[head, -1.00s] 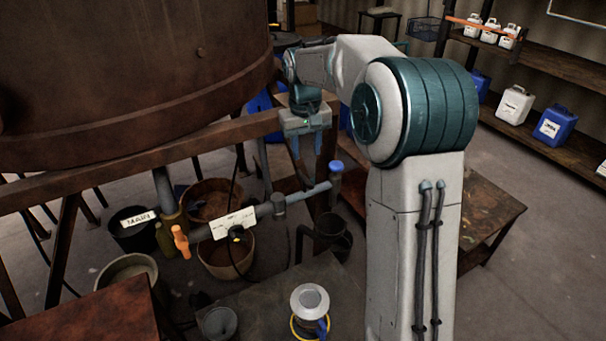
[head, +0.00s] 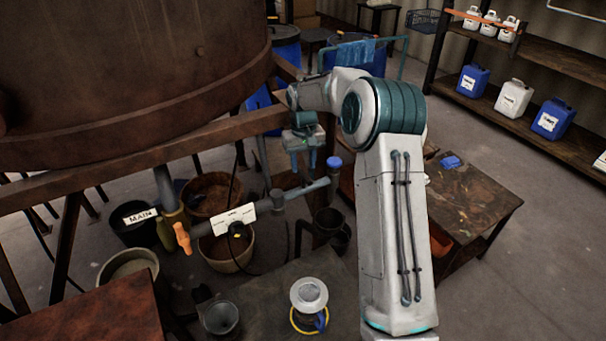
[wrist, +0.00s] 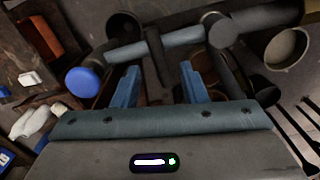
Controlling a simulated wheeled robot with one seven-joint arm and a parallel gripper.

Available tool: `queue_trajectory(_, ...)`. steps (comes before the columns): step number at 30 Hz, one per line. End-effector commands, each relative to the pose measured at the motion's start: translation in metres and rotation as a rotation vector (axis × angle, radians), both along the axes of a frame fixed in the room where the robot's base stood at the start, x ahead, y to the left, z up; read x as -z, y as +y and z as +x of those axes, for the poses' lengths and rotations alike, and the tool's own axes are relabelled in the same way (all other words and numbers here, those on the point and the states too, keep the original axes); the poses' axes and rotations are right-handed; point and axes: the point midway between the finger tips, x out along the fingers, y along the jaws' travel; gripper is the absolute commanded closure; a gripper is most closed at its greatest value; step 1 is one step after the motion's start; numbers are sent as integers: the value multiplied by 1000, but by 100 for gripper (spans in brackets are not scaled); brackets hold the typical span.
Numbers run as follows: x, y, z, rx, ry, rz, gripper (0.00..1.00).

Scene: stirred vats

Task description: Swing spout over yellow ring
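The spout (head: 310,190) is a grey pipe reaching right from the valve under the vat. A blue-capped upright end (head: 333,163) is at its right; the cap also shows in the wrist view (wrist: 82,81). The yellow ring (head: 294,323) lies on the low dark table, around the foot of a pale-topped vessel (head: 309,294), below and nearer than the spout. My gripper (head: 303,170) points down above the spout, left of the blue cap. In the wrist view its blue fingers (wrist: 158,75) are apart with nothing clearly between them. Contact with the pipe cannot be told.
The large rusty vat (head: 130,80) and its frame beam (head: 120,165) stand left of my arm. An orange handle (head: 182,238) and white label (head: 228,219) sit on the pipe. A dark cup (head: 221,318) shares the low table. A brown workbench (head: 470,205) is at right.

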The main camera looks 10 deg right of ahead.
Motion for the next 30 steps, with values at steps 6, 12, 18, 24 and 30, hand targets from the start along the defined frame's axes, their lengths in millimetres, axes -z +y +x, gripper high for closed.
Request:
queue_trajectory(6, 36, 0, -1, -1, 3, 1, 61)
queue_trajectory(12, 51, 0, 0, 0, 0, -1, 61)
queue_trajectory(18, 52, 0, 0, 0, -1, -1, 61)
queue_trajectory(24, 52, 0, 0, 0, -1, -1, 92)
queue_trajectory(30, 52, 0, 0, 2, -1, -1, 100)
